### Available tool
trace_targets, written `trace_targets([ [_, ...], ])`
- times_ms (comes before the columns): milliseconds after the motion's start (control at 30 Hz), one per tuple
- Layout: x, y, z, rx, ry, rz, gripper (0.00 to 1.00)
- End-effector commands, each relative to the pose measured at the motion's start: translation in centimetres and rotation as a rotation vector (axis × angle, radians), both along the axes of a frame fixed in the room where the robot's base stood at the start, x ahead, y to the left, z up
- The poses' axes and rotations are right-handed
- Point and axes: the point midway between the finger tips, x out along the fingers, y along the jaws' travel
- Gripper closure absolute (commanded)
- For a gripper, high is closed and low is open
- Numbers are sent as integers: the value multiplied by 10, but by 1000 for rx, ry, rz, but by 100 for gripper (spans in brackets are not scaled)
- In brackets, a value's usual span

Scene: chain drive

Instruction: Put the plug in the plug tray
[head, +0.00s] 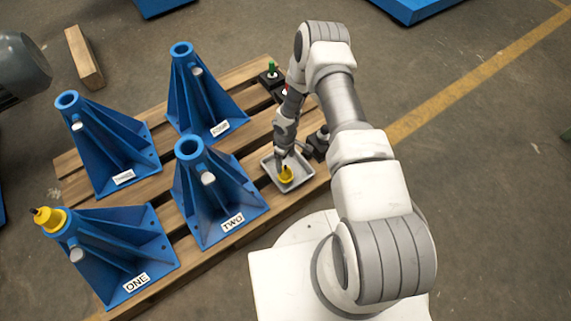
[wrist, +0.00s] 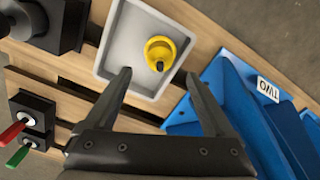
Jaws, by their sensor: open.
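A yellow plug (head: 286,175) with a dark tip stands in the grey plug tray (head: 301,166) at the pallet's right side. In the wrist view the yellow plug (wrist: 160,49) sits toward one side of the tray (wrist: 124,38), its dark tip facing the camera. My gripper (head: 281,160) is over the tray. In the wrist view my gripper (wrist: 158,76) is open and empty, and its two fingers are apart with the plug just beyond the tips, between their lines. A second yellow piece (head: 49,219) with a dark tip sits on top of the blue stand marked ONE (head: 110,250).
Blue stand TWO (head: 215,195) is close left of the tray; two more blue stands (head: 105,140) (head: 195,90) stand farther back on the wooden pallet (head: 240,80). Black boxes with green and red levers (wrist: 30,115) and a black fixture (wrist: 45,25) flank the tray.

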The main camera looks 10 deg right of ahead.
Motion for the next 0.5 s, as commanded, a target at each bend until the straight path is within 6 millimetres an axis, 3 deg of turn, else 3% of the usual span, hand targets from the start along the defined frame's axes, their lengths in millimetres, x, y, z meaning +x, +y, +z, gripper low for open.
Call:
trace_targets([
  [100,0,0,23,-1,-1,0,12],
  [367,6,-2,48,-8,-9,-6,12],
  [500,24,-9,86,-31,-38,-34,12],
])
